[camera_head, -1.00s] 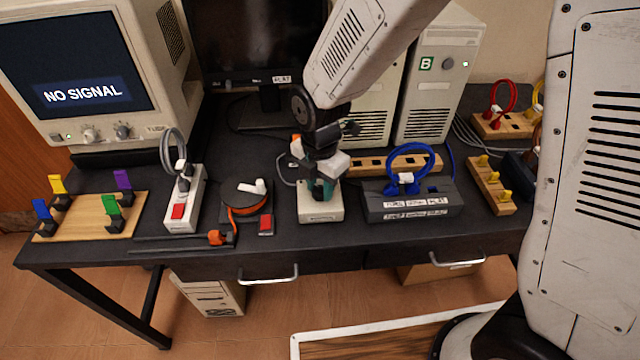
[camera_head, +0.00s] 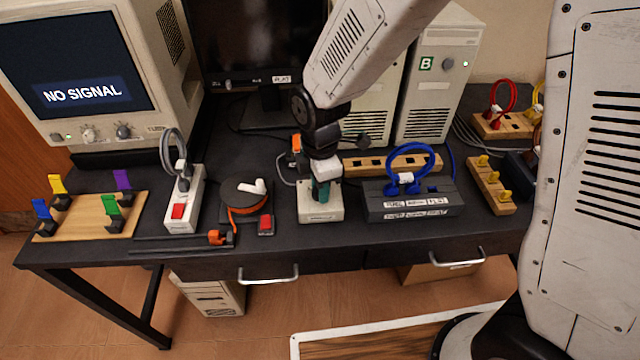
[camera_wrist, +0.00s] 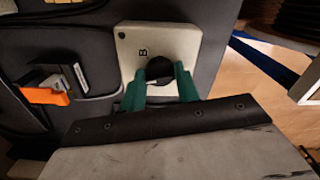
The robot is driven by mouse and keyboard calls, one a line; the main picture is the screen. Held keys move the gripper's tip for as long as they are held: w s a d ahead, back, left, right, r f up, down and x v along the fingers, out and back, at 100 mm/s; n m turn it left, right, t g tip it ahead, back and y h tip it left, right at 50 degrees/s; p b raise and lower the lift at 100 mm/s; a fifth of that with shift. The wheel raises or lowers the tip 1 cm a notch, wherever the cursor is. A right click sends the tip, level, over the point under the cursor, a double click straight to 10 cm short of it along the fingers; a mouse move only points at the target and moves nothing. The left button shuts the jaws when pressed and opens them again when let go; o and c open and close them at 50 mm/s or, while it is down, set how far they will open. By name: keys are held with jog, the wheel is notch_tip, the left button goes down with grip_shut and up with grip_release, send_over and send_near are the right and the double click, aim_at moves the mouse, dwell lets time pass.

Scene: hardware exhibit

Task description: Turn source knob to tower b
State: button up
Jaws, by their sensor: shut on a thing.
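The source knob's white box (camera_head: 322,214) stands on the dark desk, near its front edge at the middle. In the wrist view the box (camera_wrist: 190,45) has a black round knob (camera_wrist: 159,69) and a letter B printed beside it. My gripper (camera_head: 322,192) is above the box, and its teal fingers (camera_wrist: 160,82) are shut on the knob from both sides. The knob's pointer cannot be made out. Tower B (camera_head: 428,95), with a green B label, stands at the back right. The tower beside it (camera_head: 372,118) is partly hidden by my arm.
Left of the box lies an orange cable reel (camera_head: 246,196); a power strip (camera_head: 185,205) stands beyond it. Right is a dark switch box (camera_head: 412,210) with a blue cable. An orange-tipped item (camera_wrist: 47,96) lies near the knob box. The left monitor (camera_head: 80,70) reads "NO SIGNAL".

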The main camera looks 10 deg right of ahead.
jog(key=m, duration=0.6)
jog(key=shift+m, duration=0.3)
jog(key=m, duration=0.5)
jog(key=shift+m, duration=0.4)
jog(key=o, duration=1)
jog(key=shift+c, duration=0.2)
notch_tip(320, 180, up, 8)
jog(key=shift+f, duration=0.1)
